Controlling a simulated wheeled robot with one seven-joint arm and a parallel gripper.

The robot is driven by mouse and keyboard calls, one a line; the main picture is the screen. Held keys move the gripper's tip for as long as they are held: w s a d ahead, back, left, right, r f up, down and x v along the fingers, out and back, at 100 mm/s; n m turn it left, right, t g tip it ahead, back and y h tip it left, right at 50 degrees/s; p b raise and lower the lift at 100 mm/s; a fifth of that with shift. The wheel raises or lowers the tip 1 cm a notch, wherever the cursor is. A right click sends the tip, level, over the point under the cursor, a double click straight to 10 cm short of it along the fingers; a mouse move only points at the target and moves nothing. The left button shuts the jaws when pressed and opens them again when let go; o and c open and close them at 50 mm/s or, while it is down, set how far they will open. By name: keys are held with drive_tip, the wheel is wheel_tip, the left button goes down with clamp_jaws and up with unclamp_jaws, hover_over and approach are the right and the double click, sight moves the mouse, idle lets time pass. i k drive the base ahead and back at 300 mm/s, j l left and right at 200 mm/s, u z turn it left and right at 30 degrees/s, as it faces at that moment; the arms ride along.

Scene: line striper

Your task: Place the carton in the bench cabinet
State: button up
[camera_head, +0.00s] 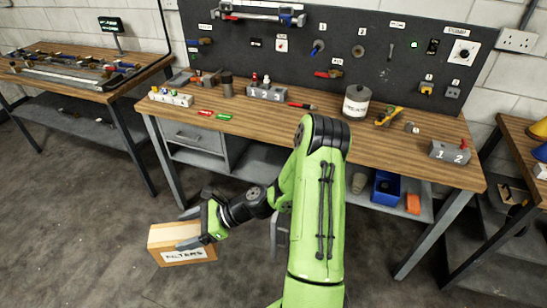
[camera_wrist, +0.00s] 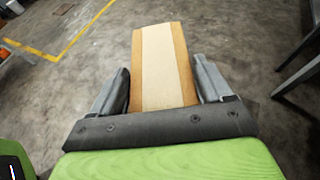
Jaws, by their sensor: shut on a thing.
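The carton (camera_head: 178,258) is a tan box with a pale band on top and a white label reading FILTERS. My gripper (camera_head: 192,229) is shut on the carton, at the lower left of the head view, in front of the bench. In the wrist view the carton (camera_wrist: 160,65) sits between the two grey fingers of my gripper (camera_wrist: 163,92). I cannot tell whether its underside touches the floor. The bench cabinet (camera_head: 199,150) is under the left part of the wooden bench, with a grey drawer front at its top and an opening below.
The bench top (camera_head: 290,126) holds a tin (camera_head: 356,102), switch boxes and small tools. A blue bin (camera_head: 385,188) and an orange block (camera_head: 412,203) stand on the shelf below. Another bench (camera_head: 75,75) is at the left. The concrete floor between is clear.

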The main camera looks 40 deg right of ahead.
sight(271, 166)
drive_tip(key=i+j+z, duration=0.2)
drive_tip(key=i+j, duration=0.25)
drive_tip(key=i+j+z, duration=0.2)
drive_tip(key=i+j, duration=0.35)
drive_tip(key=i+j+z, duration=0.2)
drive_tip(key=i+j, duration=0.2)
drive_tip(key=j, duration=0.25)
drive_tip(key=i+j+z, duration=0.3)
drive_tip(key=i+j, duration=0.25)
drive_tip(key=i, duration=0.15)
